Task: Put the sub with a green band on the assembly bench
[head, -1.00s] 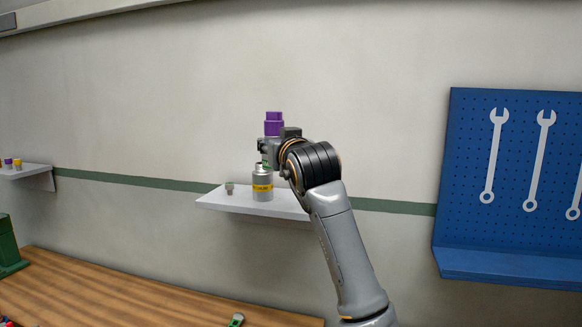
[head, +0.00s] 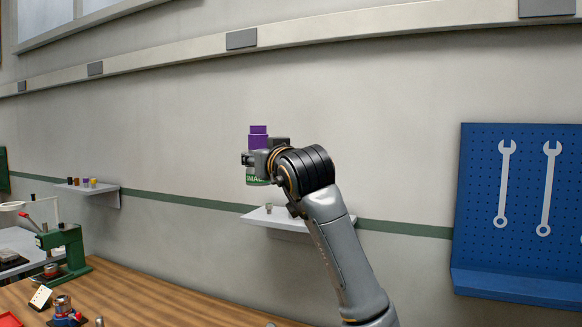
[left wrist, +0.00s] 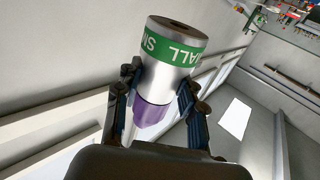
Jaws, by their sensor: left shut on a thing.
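The sub with a green band (head: 257,181) is in my left gripper (head: 257,160). Its purple end (head: 258,132) points up in the head view. In the left wrist view, the sub (left wrist: 172,55) has a silver body, green lettered band and purple section (left wrist: 152,114). The fingers of my left gripper (left wrist: 155,95) are shut around it. The sub is held in the air in front of the wall, above the wall shelf in the picture. A wooden-topped bench (head: 150,300) lies at lower left. My right gripper is not in view.
A white wall shelf (head: 262,217) holds a small grey fitting (head: 269,208); my arm hides part of it. Another shelf (head: 75,188) carries several small parts. A green press (head: 66,245) and red-blue vise (head: 63,312) stand at left. The bench's middle looks clear.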

